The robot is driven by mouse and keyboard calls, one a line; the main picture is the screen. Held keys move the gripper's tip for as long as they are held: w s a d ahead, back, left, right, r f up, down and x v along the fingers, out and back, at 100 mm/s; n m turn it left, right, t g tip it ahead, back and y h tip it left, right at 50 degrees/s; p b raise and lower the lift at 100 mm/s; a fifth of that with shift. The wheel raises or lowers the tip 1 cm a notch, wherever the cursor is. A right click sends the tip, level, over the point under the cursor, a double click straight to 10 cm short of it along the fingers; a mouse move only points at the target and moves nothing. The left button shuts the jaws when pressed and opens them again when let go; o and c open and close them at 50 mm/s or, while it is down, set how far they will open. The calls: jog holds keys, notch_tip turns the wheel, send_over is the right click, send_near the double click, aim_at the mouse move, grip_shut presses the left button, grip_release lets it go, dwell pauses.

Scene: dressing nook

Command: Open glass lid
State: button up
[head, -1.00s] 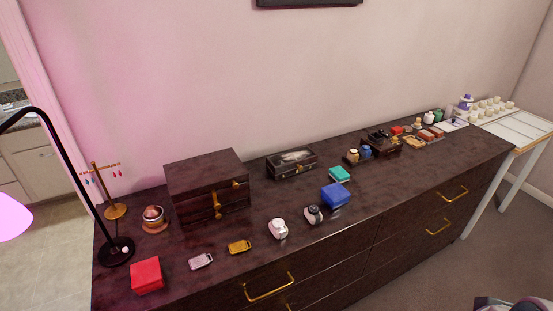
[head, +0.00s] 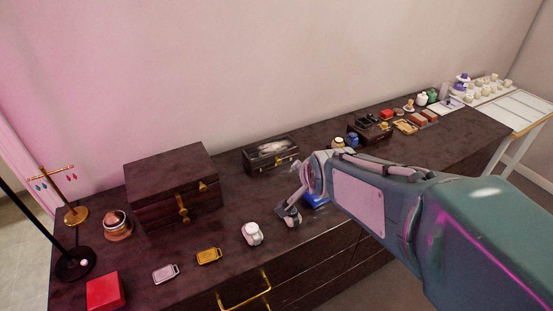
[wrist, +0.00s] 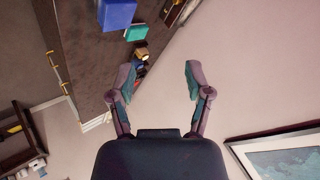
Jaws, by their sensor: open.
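A small dark box (head: 272,160) with a glass lid (head: 270,147) and a gold clasp on its front stands near the wall on the dark dresser. Its lid looks closed. My gripper (head: 296,190) is in front of and to the right of this box in the head view, apart from it. In the wrist view my gripper (wrist: 158,78) has its two fingers spread wide with nothing between them. A dark, gold-trimmed piece at the top edge of the wrist view is cut off, and I cannot tell which box it is.
A large dark chest (head: 173,190) stands left of the glass-lidded box. A blue box (wrist: 117,12) and teal box (wrist: 136,32) show in the wrist view. Small jars stand to the right.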

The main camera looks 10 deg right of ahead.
jog(key=w+f+m+t, duration=0.3)
jog(key=w+f+m, duration=0.4)
jog(key=w, duration=0.5)
jog(key=m+t, duration=0.3)
jog(key=m, duration=0.6)
send_near(279, 162)
jog(key=shift+y, duration=0.4)
jog(key=x, duration=1)
jog(key=shift+w+d+f, duration=0.1)
jog(key=shift+w+d, duration=0.15)
jog(key=shift+w, duration=0.05)
grip_shut()
